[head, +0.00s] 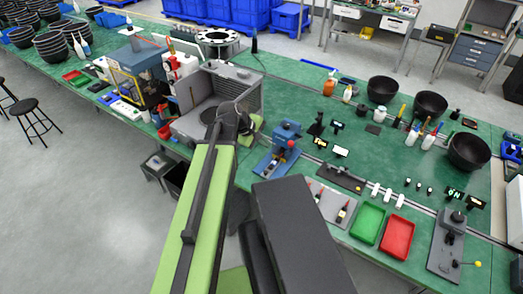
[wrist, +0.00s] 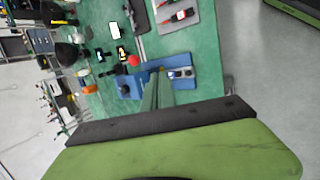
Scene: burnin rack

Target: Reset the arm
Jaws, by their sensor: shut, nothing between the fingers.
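My gripper (wrist: 155,80) shows in the wrist view with its fingers together and nothing between them. In the wrist view its tips overlap the blue-based press (wrist: 184,72) with a red ball knob. In the head view my green arm reaches forward over the bench edge, and its far end is in front of an open grey box (head: 242,76). The fingertips cannot be made out clearly there. The same blue press (head: 284,140) stands just right of the arm's end.
The green bench (head: 330,90) runs across the view. On its right are a green tray (head: 368,223), a red tray (head: 397,237), a grey mat with red-handled tools (head: 328,203) and black bowls (head: 469,151). A stool (head: 35,118) stands left. The floor at lower left is clear.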

